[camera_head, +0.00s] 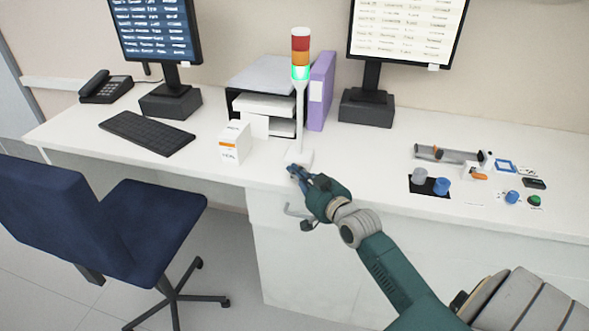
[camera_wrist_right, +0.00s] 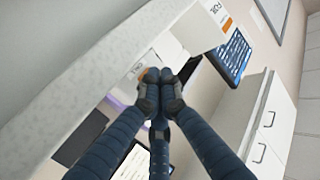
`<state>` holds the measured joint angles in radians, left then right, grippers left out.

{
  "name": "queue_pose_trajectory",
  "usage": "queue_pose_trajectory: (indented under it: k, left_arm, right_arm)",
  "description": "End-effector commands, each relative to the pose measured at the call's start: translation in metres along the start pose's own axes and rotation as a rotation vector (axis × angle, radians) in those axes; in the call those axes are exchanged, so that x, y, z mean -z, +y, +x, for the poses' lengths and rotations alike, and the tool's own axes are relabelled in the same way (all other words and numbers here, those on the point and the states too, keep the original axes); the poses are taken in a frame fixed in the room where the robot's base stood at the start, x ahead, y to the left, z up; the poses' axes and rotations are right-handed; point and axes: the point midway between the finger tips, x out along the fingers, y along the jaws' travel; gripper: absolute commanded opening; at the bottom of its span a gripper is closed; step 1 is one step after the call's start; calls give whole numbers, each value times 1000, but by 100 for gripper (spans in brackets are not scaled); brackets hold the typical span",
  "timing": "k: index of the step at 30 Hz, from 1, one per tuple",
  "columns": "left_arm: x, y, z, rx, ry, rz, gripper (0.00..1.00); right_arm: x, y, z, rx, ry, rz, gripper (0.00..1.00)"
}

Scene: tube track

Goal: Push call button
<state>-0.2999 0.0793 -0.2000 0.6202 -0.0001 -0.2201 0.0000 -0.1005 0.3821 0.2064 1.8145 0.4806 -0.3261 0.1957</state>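A signal tower (camera_head: 300,87) with red and orange segments and a lit green segment stands on the desk. Its white base (camera_head: 300,158) is near the desk's front edge, just beyond my right gripper (camera_head: 297,172). In the right wrist view my right gripper (camera_wrist_right: 161,84) has its fingers drawn together with nothing visible held. A white block with small lettering (camera_wrist_right: 134,68) shows just beyond the fingertips; an orange patch is partly behind them. I cannot tell whether they touch. No button labelled call is clearly readable; the fingers may cover it. My left gripper is not in view.
A white box (camera_head: 235,143) stands left of the tower, with a keyboard (camera_head: 147,133) further left. Paper trays (camera_head: 262,95) and a purple binder (camera_head: 320,90) are behind. Blue knobs and a green button (camera_head: 535,201) are at right. A blue chair (camera_head: 150,222) is front left.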

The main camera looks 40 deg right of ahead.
Motion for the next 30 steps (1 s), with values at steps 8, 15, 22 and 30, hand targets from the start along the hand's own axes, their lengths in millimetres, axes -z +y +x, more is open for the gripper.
queue_pose_trajectory:
  k: [8,15,22,30]
  left_arm:
    - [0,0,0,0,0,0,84]
    - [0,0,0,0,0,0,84]
    - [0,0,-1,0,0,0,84]
    - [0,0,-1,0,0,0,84]
  right_arm:
    - [0,0,0,0,0,0,0]
    - [0,1,1,0,0,0,0]
    - [3,6,6,0,0,-1,0]
    - [2,6,6,-1,-1,0,0]
